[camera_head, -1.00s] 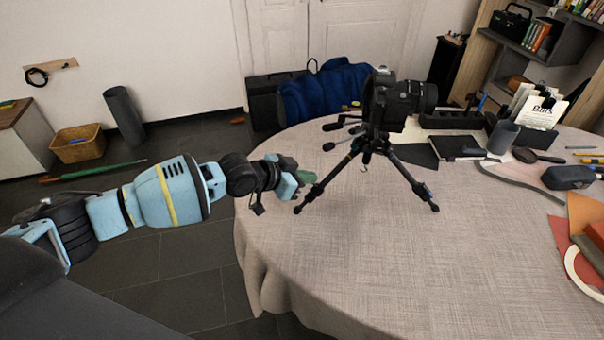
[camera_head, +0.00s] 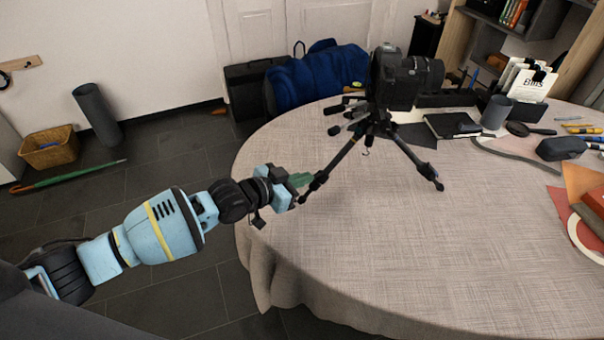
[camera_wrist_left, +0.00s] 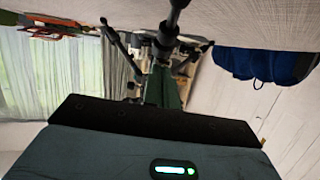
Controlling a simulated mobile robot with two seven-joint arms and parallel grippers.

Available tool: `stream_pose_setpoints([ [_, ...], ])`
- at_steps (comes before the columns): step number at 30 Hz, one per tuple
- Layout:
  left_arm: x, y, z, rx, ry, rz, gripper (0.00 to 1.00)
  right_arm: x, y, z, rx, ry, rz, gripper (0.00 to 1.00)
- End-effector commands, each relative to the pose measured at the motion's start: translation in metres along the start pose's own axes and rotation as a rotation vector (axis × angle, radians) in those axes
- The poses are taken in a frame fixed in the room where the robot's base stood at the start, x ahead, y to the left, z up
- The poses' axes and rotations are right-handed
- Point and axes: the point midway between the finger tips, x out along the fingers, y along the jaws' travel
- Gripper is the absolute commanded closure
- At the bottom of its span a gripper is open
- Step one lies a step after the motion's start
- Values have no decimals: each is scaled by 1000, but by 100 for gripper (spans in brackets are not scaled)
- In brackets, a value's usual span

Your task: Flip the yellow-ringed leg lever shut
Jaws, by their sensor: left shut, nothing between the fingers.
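A black tripod (camera_head: 343,160) stands on the round table with a camera (camera_head: 400,78) on top. Its left leg slants down toward me, with a small yellowish mark high on it and a dark lever clamp (camera_head: 318,180) low down. Whether that lever stands open or shut is too small to tell. My left gripper (camera_head: 303,180) has green fingers, shut and empty, just left of this clamp; contact cannot be told. In the left wrist view, the green fingers (camera_wrist_left: 161,88) point at the tripod (camera_wrist_left: 172,22), which appears upside down. My right gripper is not in view.
The round table (camera_head: 400,260) has a pale cloth, clear in front of the tripod. A notebook (camera_head: 452,125), a dark cup (camera_head: 497,111) and a pencil case (camera_head: 561,148) lie to the right. A blue bag (camera_head: 318,82) sits behind the table.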

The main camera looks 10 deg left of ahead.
Motion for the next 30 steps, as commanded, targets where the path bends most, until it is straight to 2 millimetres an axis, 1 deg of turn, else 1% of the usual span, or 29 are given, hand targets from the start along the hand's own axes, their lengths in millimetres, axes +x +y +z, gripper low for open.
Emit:
stream_pose_setpoints([
  [1,1,0,7,-2,-3,1,100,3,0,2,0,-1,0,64],
  [5,1,0,13,-2,-3,0,100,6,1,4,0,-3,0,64],
  [14,1,0,8,0,0,-1,100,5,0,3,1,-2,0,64],
  [25,12,0,0,0,1,0,100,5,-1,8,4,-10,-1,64],
  [30,14,0,-1,0,0,0,100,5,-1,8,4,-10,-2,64],
])
